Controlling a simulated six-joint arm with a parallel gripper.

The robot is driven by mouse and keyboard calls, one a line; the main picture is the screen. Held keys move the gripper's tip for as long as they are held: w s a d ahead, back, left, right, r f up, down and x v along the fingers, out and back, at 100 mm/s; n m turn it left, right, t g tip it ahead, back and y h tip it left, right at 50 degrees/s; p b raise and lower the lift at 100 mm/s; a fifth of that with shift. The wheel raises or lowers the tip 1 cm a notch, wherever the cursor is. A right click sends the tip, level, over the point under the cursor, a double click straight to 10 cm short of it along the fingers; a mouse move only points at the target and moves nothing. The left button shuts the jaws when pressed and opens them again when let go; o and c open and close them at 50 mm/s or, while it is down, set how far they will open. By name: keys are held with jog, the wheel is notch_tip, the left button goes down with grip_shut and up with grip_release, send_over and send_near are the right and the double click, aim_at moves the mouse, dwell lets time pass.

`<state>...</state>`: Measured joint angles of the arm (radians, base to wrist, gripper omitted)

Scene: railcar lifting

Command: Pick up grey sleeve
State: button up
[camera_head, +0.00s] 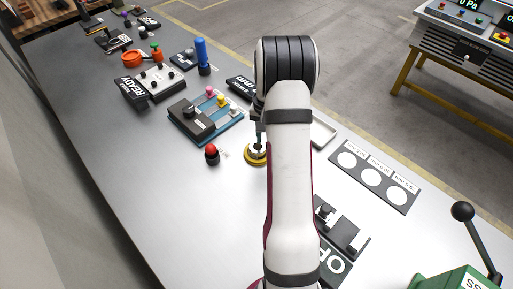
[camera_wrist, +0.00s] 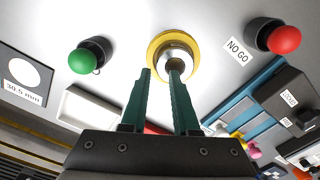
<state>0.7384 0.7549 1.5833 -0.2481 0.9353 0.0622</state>
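The grey sleeve (camera_wrist: 177,47) is a short metallic ring standing in a round yellow seat (camera_wrist: 157,45). In the camera_head view, the sleeve (camera_head: 257,149) and yellow seat (camera_head: 253,159) are partly hidden by my arm. My gripper (camera_wrist: 161,69) has two green fingers, apart, with a visible gap between them. The right fingertip overlaps the sleeve's dark bore in the wrist view; the left fingertip lies over the seat's near left edge. I cannot tell whether either finger touches the sleeve. In the camera_head view, my gripper (camera_head: 259,138) is mostly hidden, just above the sleeve.
A red button (camera_wrist: 284,40) by a NO GO label and a green button (camera_wrist: 83,61) flank the seat. A white tray (camera_wrist: 87,108) and a blue-based fixture (camera_head: 210,122) are close by. A gauge plate with white circles (camera_head: 374,177) lies right. The left table area is clear.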

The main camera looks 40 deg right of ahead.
notch_tip(320, 180, down, 4)
jog(key=shift+a+f, duration=0.15)
jog(key=shift+f, duration=0.05)
grip_shut()
jog(key=shift+r, duration=0.1)
dwell(1.2)
